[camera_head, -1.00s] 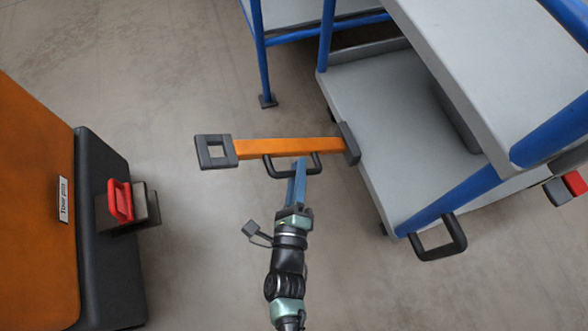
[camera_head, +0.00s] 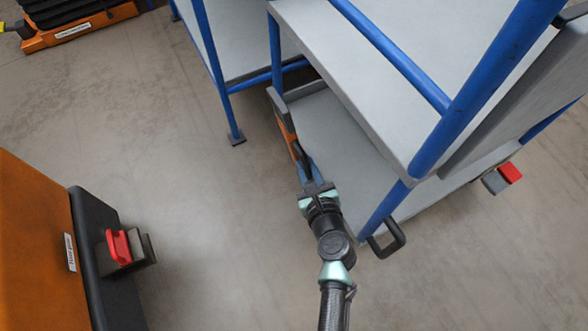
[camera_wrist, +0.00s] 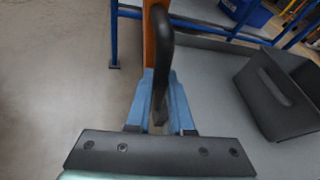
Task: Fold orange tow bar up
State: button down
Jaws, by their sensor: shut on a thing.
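The orange tow bar (camera_head: 286,134) stands folded up against the near end of the grey and blue cart in the head view, seen nearly edge-on. Its grey square end (camera_head: 277,100) is at the top. My gripper (camera_head: 307,173) is at the bar's black handle. In the wrist view my gripper's blue fingers (camera_wrist: 160,110) are shut on the black handle (camera_wrist: 162,45), with the orange bar (camera_wrist: 150,40) upright behind it. The bar's lower end is hidden by my gripper.
The cart's lower deck (camera_head: 330,130) and a black loop handle (camera_head: 388,240) are close to my arm. An orange tow vehicle (camera_head: 35,250) with a red-handled hitch (camera_head: 118,246) stands at left. Floor between is clear. A black bin (camera_wrist: 280,92) sits on the deck.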

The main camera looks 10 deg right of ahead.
jog(key=shift+w+d+r+m+g+y+p, duration=0.15)
jog(key=shift+d+m+p, duration=0.15)
jog(key=shift+d, duration=0.2)
jog(key=shift+w+d+m+g+y+p, duration=0.15)
jog(key=shift+d+p, duration=0.15)
jog(key=shift+d, duration=0.2)
jog(key=shift+w+d+r+m+y+p, duration=0.15)
jog(key=shift+d+m+p, duration=0.15)
jog(key=shift+d, duration=0.2)
jog(key=shift+f, duration=0.15)
jog(key=c, duration=0.8)
grip_release()
jog(key=shift+f, duration=0.1)
jog(key=p+v, duration=0.6)
jog(key=v, duration=0.7)
